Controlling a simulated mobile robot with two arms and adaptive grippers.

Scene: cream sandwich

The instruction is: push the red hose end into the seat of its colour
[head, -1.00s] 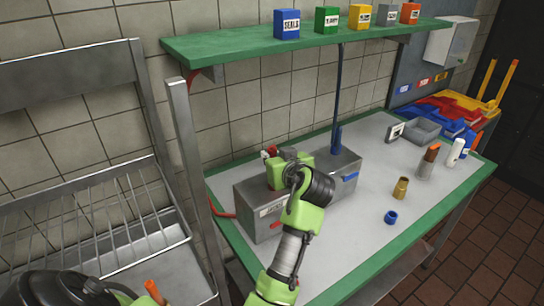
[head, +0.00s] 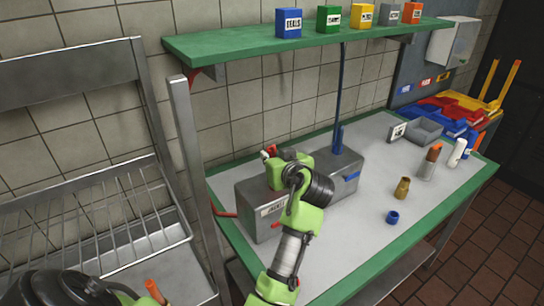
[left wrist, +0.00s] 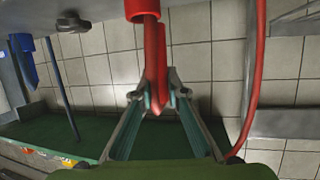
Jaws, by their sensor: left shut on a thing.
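My left gripper (head: 278,166) is over the left part of a grey metal box (head: 257,213) on the bench. Its fingertips are mostly hidden in the head view. In the left wrist view, the gripper (left wrist: 157,98) is shut on the red hose end (left wrist: 155,62), which lies between the two fingers. A red collar-like piece (left wrist: 142,8) shows at the top edge, in line with the hose end; I cannot tell how far one is inside the other. The red hose (left wrist: 250,80) curves down the right side. A small red part (head: 271,149) shows beside the gripper in the head view.
A blue hose (head: 340,92) hangs to the box's right end. A green shelf (head: 235,48) with coloured boxes runs above. A brass piece (head: 402,188), a blue ring (head: 392,217) and coloured bins (head: 470,110) stand right. A wire rack (head: 110,240) is left.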

